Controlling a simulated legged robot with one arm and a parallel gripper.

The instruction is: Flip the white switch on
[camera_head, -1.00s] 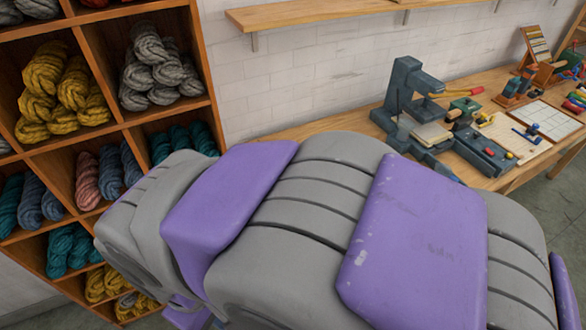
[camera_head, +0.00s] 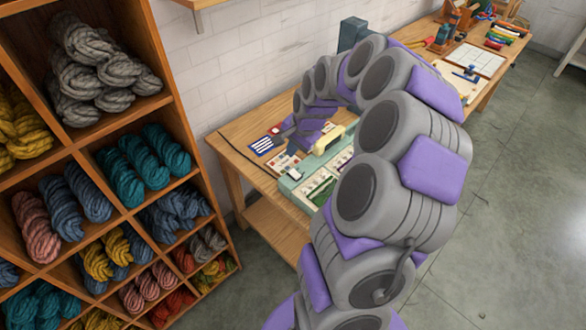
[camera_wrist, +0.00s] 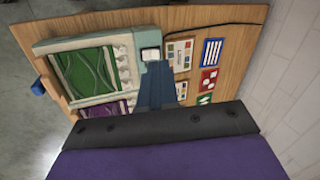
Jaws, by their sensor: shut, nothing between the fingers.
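The white switch (camera_wrist: 150,54) sits on a pale teal housing at the corner of a machine (camera_wrist: 58,46) with green and purple patterned panels. In the head view a small white patch on the near left corner of the machine (camera_head: 285,186) looks like the same switch (camera_head: 296,174). My gripper (camera_wrist: 157,66) is shut and empty, its blue-grey fingers pointing at the switch, with the tips just below it in the wrist view. I cannot tell whether they touch it. In the head view my curled arm hides part of the machine.
The machine stands on a wooden table (camera_head: 236,142) against a white brick wall. Several small cards (camera_wrist: 207,78) lie beside it. A wooden shelf (camera_head: 182,130) full of wool skeins stands at the left. Open floor (camera_head: 500,230) lies at the right.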

